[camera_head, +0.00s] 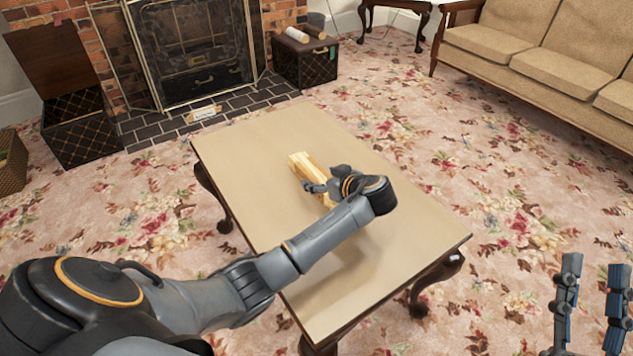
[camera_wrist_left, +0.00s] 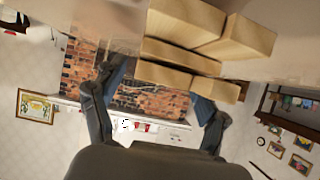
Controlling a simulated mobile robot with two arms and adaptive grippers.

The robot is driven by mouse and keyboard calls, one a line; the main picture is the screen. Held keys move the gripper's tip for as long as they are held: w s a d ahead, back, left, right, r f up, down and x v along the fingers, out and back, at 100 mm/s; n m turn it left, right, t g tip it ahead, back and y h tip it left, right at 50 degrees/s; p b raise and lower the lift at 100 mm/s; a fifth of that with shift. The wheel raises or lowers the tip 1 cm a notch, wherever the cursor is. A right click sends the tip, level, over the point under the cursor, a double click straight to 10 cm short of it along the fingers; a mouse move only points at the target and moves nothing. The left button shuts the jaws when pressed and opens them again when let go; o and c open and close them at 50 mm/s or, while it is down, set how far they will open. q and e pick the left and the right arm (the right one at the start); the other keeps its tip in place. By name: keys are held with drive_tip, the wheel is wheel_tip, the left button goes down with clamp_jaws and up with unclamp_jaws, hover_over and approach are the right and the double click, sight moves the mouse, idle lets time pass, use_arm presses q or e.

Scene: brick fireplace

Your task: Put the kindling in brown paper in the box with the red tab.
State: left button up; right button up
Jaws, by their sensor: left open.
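A bundle of pale wooden sticks (camera_head: 301,163) lies on the table (camera_head: 250,150); I cannot make out brown paper around it. My left gripper (camera_head: 326,186) is at its near end, open and partly hiding it. In the left wrist view the stick ends (camera_wrist_left: 183,52) show large beyond the open left fingers (camera_wrist_left: 155,95); I cannot tell whether they touch. A dark box with gold lines (camera_head: 82,145) stands open at the left, lid up. A similar box (camera_head: 305,68) stands right of the fireplace. No red tab can be made out. My right gripper (camera_head: 592,308) is open and empty at lower right.
Rolls or logs (camera_head: 298,35) lie on the right box, which shows a small green spot (camera_head: 333,52). A pale labelled packet (camera_head: 204,113) lies on the hearth. A wicker basket (camera_head: 12,163) is at the left edge. The sofa (camera_head: 540,60) stands at upper right. Carpet separates table and boxes.

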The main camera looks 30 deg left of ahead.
sight(321, 178)
use_arm(q)
drive_tip(key=b+x, duration=0.1)
drive_tip(key=x, duration=0.2)
drive_tip(key=shift+f, duration=0.1)
drive_tip(key=c, duration=1.5)
use_arm(e)
drive_tip(key=s+r+t, duration=0.1)
drive_tip(key=r, duration=0.1)
drive_tip(key=s+r+t+y, duration=0.1)
drive_tip(key=s+r+t, duration=0.1)
drive_tip(key=shift+s+d, duration=0.2)
drive_tip(key=shift+s, duration=0.1)
